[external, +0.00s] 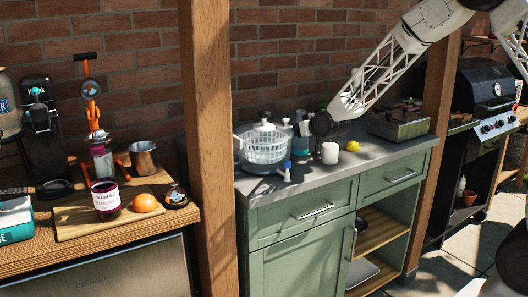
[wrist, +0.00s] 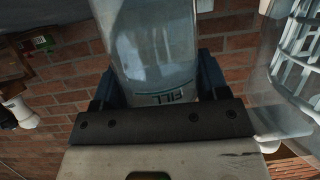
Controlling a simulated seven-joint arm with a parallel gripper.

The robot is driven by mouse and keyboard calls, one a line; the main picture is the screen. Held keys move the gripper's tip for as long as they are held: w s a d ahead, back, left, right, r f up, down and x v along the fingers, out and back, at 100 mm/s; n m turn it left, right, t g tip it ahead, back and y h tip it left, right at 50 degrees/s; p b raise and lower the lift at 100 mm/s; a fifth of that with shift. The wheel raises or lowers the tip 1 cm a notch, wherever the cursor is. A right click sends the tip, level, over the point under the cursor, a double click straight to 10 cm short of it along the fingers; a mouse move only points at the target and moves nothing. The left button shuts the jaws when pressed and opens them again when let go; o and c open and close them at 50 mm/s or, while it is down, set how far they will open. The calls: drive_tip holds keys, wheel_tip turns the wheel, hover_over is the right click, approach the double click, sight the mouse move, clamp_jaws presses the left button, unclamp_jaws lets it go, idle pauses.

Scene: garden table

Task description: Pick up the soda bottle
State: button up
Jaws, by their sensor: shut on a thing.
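The soda bottle (wrist: 155,45) is clear and pale, with the word FILL printed near its end, and fills the upper middle of the wrist view. My gripper (wrist: 160,82) is shut on it, with one dark finger on each side. In the external view my gripper (external: 320,124) is over the back of the grey counter, beside the white salad spinner. The bottle is mostly hidden there among the things behind the gripper, and I cannot tell whether it touches the counter.
The salad spinner (external: 263,146) stands close on the left; its basket (wrist: 300,45) shows at the right of the wrist view. A white cup (external: 329,153) and a yellow lemon (external: 353,146) are close in front. The brick wall is behind.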

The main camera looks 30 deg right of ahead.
drive_tip(key=shift+r, duration=0.35)
wheel_tip(320, 180, up, 9)
idle(1.4)
drive_tip(key=shift+r, duration=0.2)
idle(0.7)
